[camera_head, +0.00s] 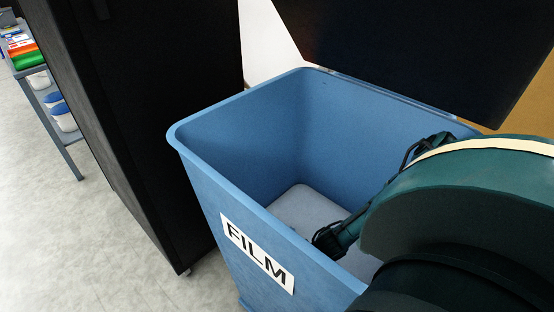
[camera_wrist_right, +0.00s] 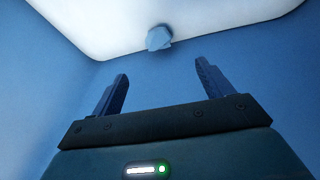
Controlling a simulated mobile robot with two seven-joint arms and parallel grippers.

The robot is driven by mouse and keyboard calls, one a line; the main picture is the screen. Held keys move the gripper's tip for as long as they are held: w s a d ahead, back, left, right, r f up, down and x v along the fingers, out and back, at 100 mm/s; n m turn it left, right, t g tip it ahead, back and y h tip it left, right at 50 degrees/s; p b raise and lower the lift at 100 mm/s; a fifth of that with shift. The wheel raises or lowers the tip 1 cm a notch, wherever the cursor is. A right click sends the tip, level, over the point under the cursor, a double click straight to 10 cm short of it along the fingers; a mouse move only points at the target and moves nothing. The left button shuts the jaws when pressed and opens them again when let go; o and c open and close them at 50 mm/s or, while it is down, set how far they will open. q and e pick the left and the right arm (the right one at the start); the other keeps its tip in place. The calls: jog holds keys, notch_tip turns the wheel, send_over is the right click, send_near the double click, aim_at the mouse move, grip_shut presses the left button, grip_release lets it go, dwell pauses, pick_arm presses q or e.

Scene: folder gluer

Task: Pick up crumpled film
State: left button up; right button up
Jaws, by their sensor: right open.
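A small pale blue lump (camera_wrist_right: 158,38), which looks like the crumpled film, shows in the right wrist view. It lies on the white floor of the blue bin, close to where the floor meets a blue wall. My right gripper (camera_wrist_right: 160,84) is inside the bin, its two fingers apart with nothing between them. The lump is beyond the fingertips, near the middle of the gap, and apart from them. In the head view my right arm reaches into the blue bin (camera_head: 215,170) marked FILM and hides part of the inside; the lump does not show there. My left gripper is not in view.
The bin's walls and rim surround my right arm. A tall black cabinet (camera_head: 140,120) stands close to the bin's left. A dark panel (camera_head: 420,45) rises behind the bin. A shelf (camera_head: 38,75) with coloured items and tubs is at the far left. Grey floor between is clear.

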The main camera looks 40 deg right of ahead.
jog(key=b+x, duration=0.1)
jog(key=x, duration=0.5)
jog(key=shift+w+a+f+b, duration=0.1)
jog(key=shift+a+f+b, duration=0.1)
jog(key=shift+b, duration=0.1)
jog(key=b+x, duration=0.1)
jog(key=x, duration=0.4)
jog(key=shift+w+f+b, duration=0.1)
jog(key=shift+b, duration=0.25)
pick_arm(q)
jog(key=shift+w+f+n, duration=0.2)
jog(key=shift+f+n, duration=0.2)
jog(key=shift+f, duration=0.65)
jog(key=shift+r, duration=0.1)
pick_arm(e)
jog(key=shift+c, duration=0.6)
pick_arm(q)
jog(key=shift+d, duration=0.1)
pick_arm(e)
jog(key=c, duration=0.9)
